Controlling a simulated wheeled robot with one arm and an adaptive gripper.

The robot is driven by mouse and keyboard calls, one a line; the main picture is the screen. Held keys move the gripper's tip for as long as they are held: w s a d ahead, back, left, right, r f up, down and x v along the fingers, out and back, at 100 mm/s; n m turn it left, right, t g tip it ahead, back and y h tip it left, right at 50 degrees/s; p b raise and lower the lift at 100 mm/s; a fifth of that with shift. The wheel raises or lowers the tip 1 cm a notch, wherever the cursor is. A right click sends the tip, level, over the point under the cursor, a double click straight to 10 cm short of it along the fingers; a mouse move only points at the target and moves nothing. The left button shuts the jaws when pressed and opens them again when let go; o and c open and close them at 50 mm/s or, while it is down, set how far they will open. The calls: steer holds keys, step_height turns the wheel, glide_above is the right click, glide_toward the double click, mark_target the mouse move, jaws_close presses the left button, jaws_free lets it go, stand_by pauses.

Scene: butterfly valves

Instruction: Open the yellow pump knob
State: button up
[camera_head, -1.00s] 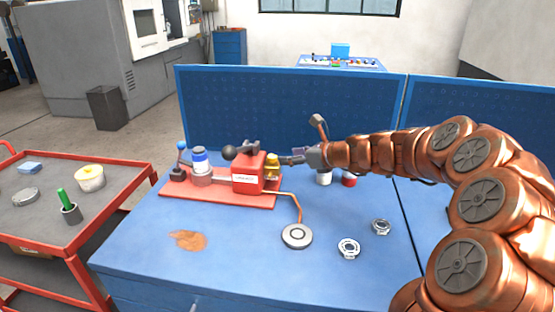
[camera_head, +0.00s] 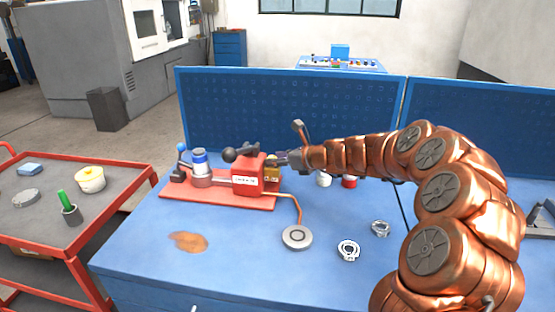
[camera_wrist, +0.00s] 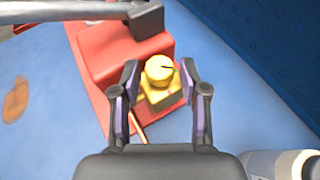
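The yellow pump knob (camera_wrist: 160,70) is round and sits on a yellow block (camera_wrist: 160,96) at the end of the red pump body (camera_wrist: 105,50). In the head view the yellow block (camera_head: 272,175) shows on the right side of the red pump (camera_head: 247,180), and my gripper's fingers partly hide the knob. In the wrist view my gripper (camera_wrist: 160,72) is open, with one finger on each side of the knob. Small gaps show between the fingers and the knob. In the head view my gripper (camera_head: 283,159) reaches in from the right.
The pump stands on a red base plate on the blue table (camera_head: 235,262). A black ball-ended lever (camera_head: 236,154) is on the pump. A copper pipe runs to a round grey disc (camera_head: 297,237). A blue panel (camera_head: 290,110) borders the back.

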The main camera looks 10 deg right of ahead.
jaws_close()
steer(key=shift+d+r+n+g+y+p, duration=0.15)
steer(key=shift+n+g+y+p, duration=0.2)
steer(key=shift+p, duration=0.55)
steer(key=shift+w+n+y+p, duration=0.1)
steer(key=shift+n+y+p, duration=0.15)
steer(key=shift+p, duration=0.15)
steer(key=n+g+p, duration=0.1)
steer(key=n+g+y+p, duration=0.1)
steer(key=p, duration=0.1)
steer(key=shift+w+d+y, duration=0.15)
steer(key=shift+y, duration=0.15)
steer(key=shift+w+d+n+g+y+p, duration=0.15)
steer(key=shift+n+g+y+p, duration=0.4)
steer(key=shift+n+g+p, duration=0.8)
steer(key=shift+w+n+g+y+p, duration=0.2)
steer(key=shift+n+g+y+p, duration=0.35)
steer(key=shift+n+g+p, duration=0.8)
steer(key=shift+g+p, duration=0.25)
steer(key=shift+p, duration=0.25)
steer(key=shift+o, duration=1.7)
jaws_free()
